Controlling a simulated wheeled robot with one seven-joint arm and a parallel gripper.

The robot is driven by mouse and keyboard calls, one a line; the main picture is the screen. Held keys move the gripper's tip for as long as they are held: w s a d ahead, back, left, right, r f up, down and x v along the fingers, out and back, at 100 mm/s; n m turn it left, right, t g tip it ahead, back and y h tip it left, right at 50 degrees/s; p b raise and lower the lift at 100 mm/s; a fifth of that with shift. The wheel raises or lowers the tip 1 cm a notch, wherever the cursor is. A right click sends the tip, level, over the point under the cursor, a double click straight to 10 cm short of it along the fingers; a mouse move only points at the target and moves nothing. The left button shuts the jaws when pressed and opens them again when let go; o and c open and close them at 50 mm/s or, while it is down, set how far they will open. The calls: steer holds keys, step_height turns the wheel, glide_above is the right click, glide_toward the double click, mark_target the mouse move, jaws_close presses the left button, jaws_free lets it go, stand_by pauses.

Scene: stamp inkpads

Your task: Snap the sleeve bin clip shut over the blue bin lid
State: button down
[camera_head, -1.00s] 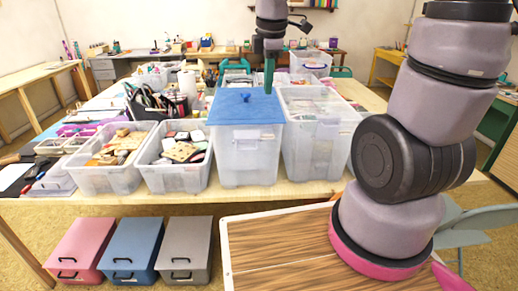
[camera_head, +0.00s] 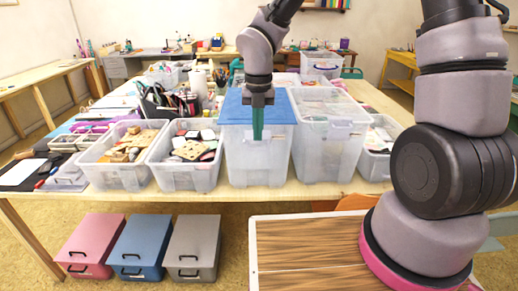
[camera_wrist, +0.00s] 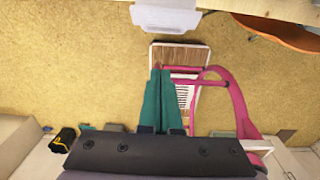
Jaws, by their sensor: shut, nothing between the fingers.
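The blue bin lid (camera_head: 232,110) lies on a tall translucent bin (camera_head: 240,165) near the table's front edge. My gripper (camera_head: 257,138) has its teal fingers pointing down in front of the upper part of that bin, with the fingertips below lid level. The fingers are together and empty. They cover the middle of the bin's front, so I cannot make out the clip there. In the wrist view, the closed fingers (camera_wrist: 160,74) point toward a translucent white piece (camera_wrist: 165,18) at the table edge. It may be the clip; I cannot tell whether it touches the bin.
A taller translucent bin (camera_head: 325,150) stands close on the right. Open bins of blocks (camera_head: 120,160) and stamps (camera_head: 190,165) stand on the left. Pink (camera_head: 90,240), blue (camera_head: 143,245) and grey (camera_head: 194,247) boxes sit on the floor.

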steer(key=shift+f, duration=0.1)
step_height(320, 180, down, 10)
steer(key=w+r, duration=0.2)
steer(key=w, duration=0.1)
steer(key=shift+r, duration=0.35)
stand_by(0.4)
steer(key=shift+r+g, duration=0.25)
steer(key=shift+g, duration=0.15)
